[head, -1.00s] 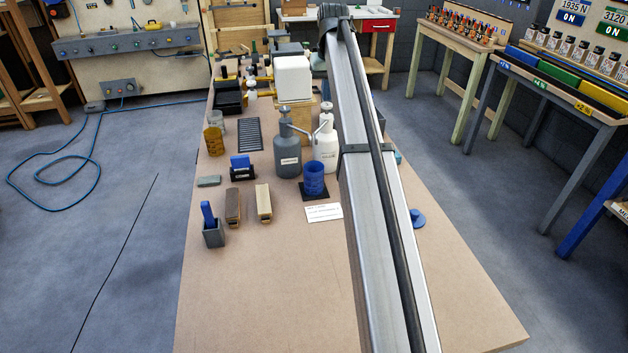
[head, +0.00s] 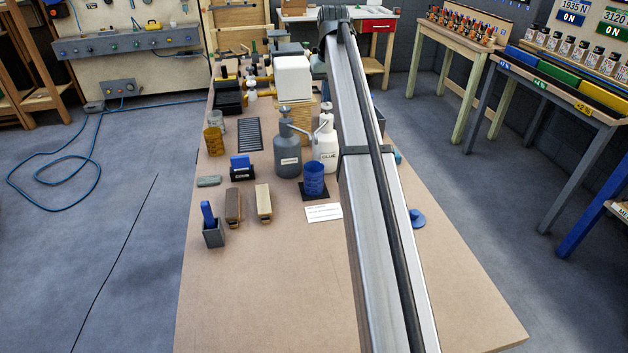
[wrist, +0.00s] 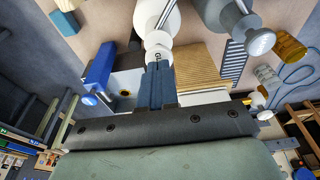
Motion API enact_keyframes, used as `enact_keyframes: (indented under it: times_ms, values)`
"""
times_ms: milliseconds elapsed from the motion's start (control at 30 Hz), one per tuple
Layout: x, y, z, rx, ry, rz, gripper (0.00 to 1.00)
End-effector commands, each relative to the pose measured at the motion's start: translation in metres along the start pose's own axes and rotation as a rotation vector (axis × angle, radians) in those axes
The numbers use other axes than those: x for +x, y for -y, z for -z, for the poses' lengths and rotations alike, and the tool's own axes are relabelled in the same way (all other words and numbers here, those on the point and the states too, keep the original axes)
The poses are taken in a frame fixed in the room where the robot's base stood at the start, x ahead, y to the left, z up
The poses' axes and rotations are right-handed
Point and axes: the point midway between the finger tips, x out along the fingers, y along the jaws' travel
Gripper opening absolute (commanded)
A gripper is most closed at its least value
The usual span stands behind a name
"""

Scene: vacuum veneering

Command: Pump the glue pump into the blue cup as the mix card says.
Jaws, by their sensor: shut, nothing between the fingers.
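The glue pump (head: 326,152) is a white bottle marked GLUE, partly behind my arm in the head view. Its round white head shows in the wrist view (wrist: 158,49), right at my fingertips; I cannot tell whether they touch it. My gripper (wrist: 159,66) is shut and empty; in the head view it is hidden. The blue cup (head: 314,180) stands upright on a dark square pad (head: 308,196) in front of the pumps; its contents cannot be seen. The white mix card (head: 323,212) lies in front of the cup, its print too small to read.
A grey pump bottle (head: 287,155) stands left of the glue pump, its spout reaching toward it; it also shows in the wrist view (wrist: 222,15). A white block (head: 292,77) stands behind. Small tools and brown blocks (head: 233,205) lie left. The table's front (head: 270,300) is clear.

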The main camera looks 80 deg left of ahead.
Motion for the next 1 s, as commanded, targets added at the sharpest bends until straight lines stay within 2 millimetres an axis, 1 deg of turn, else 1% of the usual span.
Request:
enact_keyframes:
  times_ms: [700, 1000]
  values:
    - [0.021, 0.0, -0.005, 0.0, 0.002, 0.0, 0.0]
    - [0.02, 0.0, -0.004, 0.0, 0.002, 0.0, 0.0]
